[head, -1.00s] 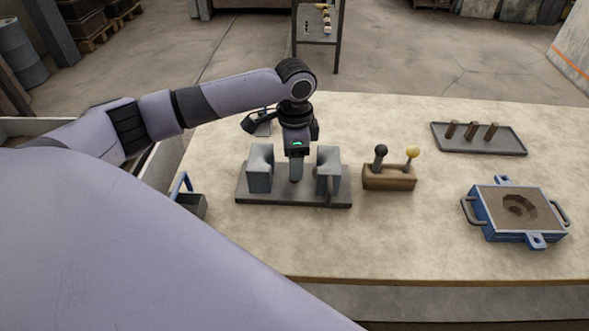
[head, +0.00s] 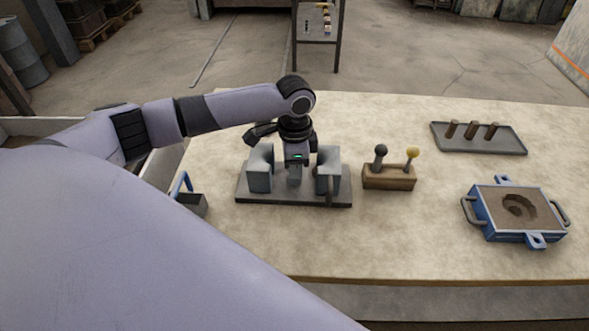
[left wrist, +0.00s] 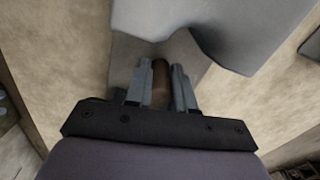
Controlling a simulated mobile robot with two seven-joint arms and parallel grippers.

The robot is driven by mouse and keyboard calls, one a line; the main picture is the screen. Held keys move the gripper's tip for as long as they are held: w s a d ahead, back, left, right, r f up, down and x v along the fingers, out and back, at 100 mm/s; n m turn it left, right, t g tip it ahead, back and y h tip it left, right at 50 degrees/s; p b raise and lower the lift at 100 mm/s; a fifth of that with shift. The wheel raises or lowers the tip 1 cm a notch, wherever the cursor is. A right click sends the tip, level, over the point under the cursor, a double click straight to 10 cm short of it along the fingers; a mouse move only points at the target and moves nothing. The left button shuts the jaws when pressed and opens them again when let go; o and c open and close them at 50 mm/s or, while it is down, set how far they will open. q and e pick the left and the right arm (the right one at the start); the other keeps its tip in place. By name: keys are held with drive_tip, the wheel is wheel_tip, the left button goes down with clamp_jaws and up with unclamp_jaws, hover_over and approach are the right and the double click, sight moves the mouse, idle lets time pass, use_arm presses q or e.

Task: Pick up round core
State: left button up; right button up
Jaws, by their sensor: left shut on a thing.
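My left gripper (head: 295,182) is low between two grey upright blocks on a dark flat base (head: 285,197). In the left wrist view my left gripper (left wrist: 160,88) is shut on a brown round core (left wrist: 159,82), with one grey finger on each side of it. The core's lower end and whether it touches the base cannot be made out. In the head view the fingers and blocks hide the core. My right gripper is not in view.
A wooden stand with a black-knobbed and a yellow-knobbed tool (head: 390,177) is right of the base. A grey tray (head: 480,147) with several brown pieces lies at the back right. A blue mould box (head: 487,222) with sand stands at the right. The front middle is clear.

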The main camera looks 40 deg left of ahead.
use_arm(q)
wheel_tip(320, 180, up, 20)
drive_tip(key=shift+p, duration=0.35)
